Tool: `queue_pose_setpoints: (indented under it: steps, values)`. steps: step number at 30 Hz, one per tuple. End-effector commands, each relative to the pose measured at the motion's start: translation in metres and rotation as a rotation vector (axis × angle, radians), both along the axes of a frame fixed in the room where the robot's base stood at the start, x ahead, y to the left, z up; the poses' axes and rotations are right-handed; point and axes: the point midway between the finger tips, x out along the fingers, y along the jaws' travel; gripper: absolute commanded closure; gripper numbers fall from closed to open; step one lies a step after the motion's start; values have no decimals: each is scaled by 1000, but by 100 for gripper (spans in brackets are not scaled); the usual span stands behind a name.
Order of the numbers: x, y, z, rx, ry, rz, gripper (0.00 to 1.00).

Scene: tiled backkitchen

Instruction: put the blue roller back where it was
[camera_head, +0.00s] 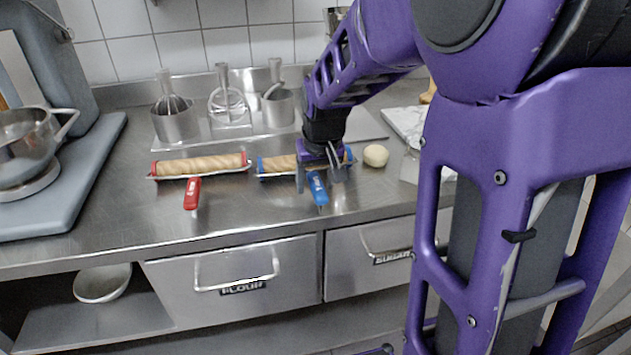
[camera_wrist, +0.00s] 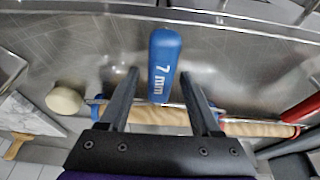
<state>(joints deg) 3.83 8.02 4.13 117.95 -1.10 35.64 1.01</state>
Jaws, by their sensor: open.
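The blue roller has a pale wooden barrel (camera_head: 277,164) with blue ends and a blue handle (camera_head: 318,188). It lies on the steel counter, its handle toward the front edge. In the wrist view the handle (camera_wrist: 163,62) reads "7 mm". My gripper (camera_head: 319,178) is open and points down over the right part of this roller, hiding part of the barrel. In the wrist view my gripper (camera_wrist: 160,74) has one finger on each side of the handle's lower end, with gaps visible. I cannot tell how high the fingertips are above the counter.
A red roller (camera_head: 200,165) lies just left of the blue one. A dough ball (camera_head: 376,155) sits to the right. Steel utensil pots (camera_head: 174,124) stand behind on a tray. A grey scale or mixer base with a steel bowl (camera_head: 26,150) is at the left. The front counter strip is clear.

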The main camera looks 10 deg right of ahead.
Motion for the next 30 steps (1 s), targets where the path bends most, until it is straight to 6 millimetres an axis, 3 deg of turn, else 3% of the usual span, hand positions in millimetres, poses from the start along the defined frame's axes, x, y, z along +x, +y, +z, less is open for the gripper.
queue_pose_setpoints:
  steps: [12,18,30]
  values:
    - [-22,0,75,0,-2,0,35]
    - [-32,0,104,0,-2,0,35]
    - [-38,0,115,0,0,0,35]
